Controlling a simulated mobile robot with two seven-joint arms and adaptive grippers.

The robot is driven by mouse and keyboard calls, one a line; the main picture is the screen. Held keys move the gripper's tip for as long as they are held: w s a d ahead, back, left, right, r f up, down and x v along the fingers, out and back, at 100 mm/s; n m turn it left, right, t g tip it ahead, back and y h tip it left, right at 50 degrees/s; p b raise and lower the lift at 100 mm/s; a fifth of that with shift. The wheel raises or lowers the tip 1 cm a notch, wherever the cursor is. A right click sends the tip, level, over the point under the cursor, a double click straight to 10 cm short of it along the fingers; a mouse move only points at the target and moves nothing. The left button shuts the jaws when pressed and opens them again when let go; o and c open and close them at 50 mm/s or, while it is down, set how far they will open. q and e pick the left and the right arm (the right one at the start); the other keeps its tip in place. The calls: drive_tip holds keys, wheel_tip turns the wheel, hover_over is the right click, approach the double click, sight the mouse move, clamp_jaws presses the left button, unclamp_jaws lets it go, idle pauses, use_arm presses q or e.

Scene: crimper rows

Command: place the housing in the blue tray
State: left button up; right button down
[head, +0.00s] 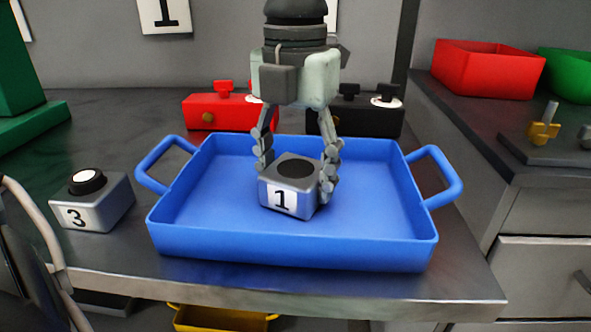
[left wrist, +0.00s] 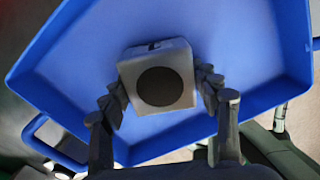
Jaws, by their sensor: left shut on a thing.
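The housing (head: 289,198) is a grey box with a dark round top and a label "1". It is inside the blue tray (head: 292,258), near the middle, and looks at or close to the tray floor; I cannot tell whether it touches. My left gripper (head: 297,175) comes down from above and is shut on the housing, one finger on each side. In the left wrist view the housing (left wrist: 150,57) sits between the fingertips over the blue tray (left wrist: 232,130). My right gripper is not in view.
A grey box labelled "3" (head: 104,212) stands left of the tray. A red box (head: 208,112) and a black box (head: 385,118) stand behind it. A red bin (head: 488,72) is on the right counter. A yellow tray (head: 222,319) shows below the bench edge.

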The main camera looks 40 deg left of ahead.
use_arm(q)
drive_tip(key=o, duration=1.7)
drive_tip(key=shift+o, duration=0.7)
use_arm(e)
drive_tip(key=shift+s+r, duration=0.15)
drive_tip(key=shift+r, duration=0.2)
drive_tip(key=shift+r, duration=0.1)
